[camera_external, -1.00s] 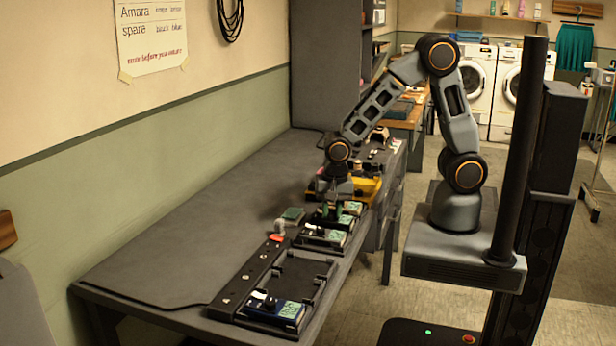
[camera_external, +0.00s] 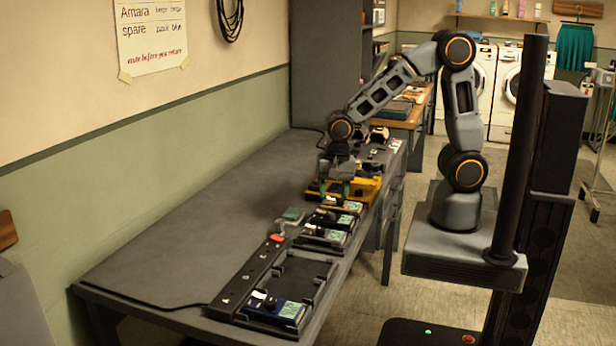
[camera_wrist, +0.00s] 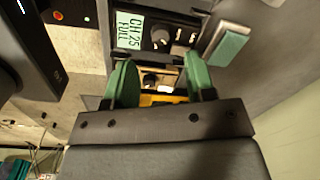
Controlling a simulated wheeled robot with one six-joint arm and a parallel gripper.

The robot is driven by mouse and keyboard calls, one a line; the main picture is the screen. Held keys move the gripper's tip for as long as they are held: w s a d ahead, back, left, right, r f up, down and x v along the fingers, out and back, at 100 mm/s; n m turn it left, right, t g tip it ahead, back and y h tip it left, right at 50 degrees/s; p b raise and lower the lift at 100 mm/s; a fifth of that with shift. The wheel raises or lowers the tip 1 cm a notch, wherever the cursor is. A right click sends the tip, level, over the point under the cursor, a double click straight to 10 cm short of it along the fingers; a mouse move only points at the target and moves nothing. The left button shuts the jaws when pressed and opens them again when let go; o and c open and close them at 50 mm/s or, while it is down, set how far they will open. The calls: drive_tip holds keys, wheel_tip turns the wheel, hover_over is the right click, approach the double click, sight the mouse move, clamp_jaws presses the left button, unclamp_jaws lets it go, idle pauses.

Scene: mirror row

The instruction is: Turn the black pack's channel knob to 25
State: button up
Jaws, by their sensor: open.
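A black pack (camera_external: 325,236) stands in the bench rack. In the wrist view the black pack (camera_wrist: 165,35) shows a green screen reading "CH 25 FULL", with a dark round knob (camera_wrist: 160,38) beside it. My gripper (camera_external: 334,189) is open, beyond this pack and close to the yellow case. In the wrist view my gripper (camera_wrist: 158,68) has its green-padded fingers apart, clear of the black pack's knob. Another pack (camera_wrist: 165,79) with a dark knob shows between and beyond the fingers; I see no contact with it.
A blue pack (camera_external: 274,309) sits in the near end of the rack (camera_external: 303,275), beside an empty bay. A yellow case (camera_external: 367,189) lies beyond the packs. A grey-green block (camera_external: 290,215) stands left of the rack. The bench's left side is bare.

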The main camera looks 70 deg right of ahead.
wheel_tip(320, 180, up, 8)
drive_tip(key=shift+s, duration=0.25)
drive_tip(key=shift+d, duration=0.1)
idle(0.5)
drive_tip(key=s+d+r+n+t, duration=0.2)
drive_tip(key=s+d+n, duration=0.5)
drive_tip(key=d+n, duration=0.5)
drive_tip(key=shift+s+r+n+t+p, duration=0.2)
drive_tip(key=shift+s+n+t+p, duration=0.15)
drive_tip(key=shift+n, duration=0.35)
drive_tip(key=shift+d, duration=0.1)
drive_tip(key=shift+c, duration=0.2)
idle(2.0)
